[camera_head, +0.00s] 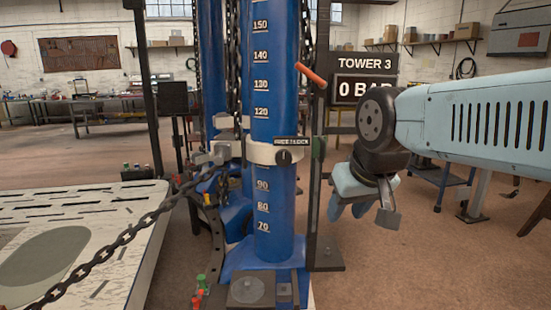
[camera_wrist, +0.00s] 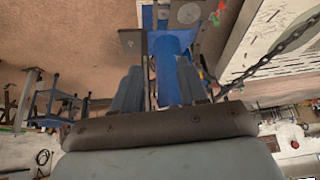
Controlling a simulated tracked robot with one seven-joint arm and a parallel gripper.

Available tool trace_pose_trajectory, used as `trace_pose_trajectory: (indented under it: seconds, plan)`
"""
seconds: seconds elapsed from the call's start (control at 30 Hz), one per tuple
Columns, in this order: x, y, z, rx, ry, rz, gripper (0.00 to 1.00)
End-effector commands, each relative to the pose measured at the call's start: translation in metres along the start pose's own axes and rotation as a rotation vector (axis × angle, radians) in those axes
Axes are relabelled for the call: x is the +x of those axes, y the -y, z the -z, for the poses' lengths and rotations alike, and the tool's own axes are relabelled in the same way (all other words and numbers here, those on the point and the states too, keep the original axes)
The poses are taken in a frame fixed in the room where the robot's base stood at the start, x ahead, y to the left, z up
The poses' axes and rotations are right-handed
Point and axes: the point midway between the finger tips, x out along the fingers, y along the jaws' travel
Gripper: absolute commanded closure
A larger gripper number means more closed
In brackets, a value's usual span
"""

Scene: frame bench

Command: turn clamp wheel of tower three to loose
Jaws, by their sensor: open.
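The blue tower (camera_head: 272,205) stands upright in the middle of the head view, with a white height scale. A pale collar (camera_head: 262,152) rings it between the 90 and 120 marks. The dark clamp wheel (camera_head: 284,157) is on the collar's front, under a small label too small to read surely. My gripper (camera_head: 350,210) is to the right of the tower, lower than the wheel and apart from it, fingers pointing down. In the wrist view my gripper (camera_wrist: 160,92) is open and empty, with the blue tower (camera_wrist: 170,72) beyond its fingers. The wheel cannot be made out there.
A sign (camera_head: 363,78) reads TOWER 3, 0 BAR. A dark post (camera_head: 316,190) stands between tower and gripper. An orange-red handle (camera_head: 311,75) juts out above. A chain (camera_head: 135,232) slants over the white platform (camera_head: 110,285) at left. Floor on the right is clear nearby.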

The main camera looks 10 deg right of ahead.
Motion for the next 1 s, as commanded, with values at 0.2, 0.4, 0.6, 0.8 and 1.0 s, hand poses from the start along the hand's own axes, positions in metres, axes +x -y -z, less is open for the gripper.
trace_pose_trajectory:
  seconds: [0.2,0.4,0.6,0.8,1.0]
  plan:
    - [0.0,0.0,0.001,0.0,0.0,0.0,0.5]
    - [-0.003,0.001,0.03,0.011,0.007,-0.017,0.31]
    - [0.0,0.003,0.096,0.038,0.023,-0.044,0.11]
    - [0.014,0.008,0.167,0.064,0.038,-0.055,0.07]
    - [0.039,0.011,0.234,0.097,0.052,-0.049,0.07]
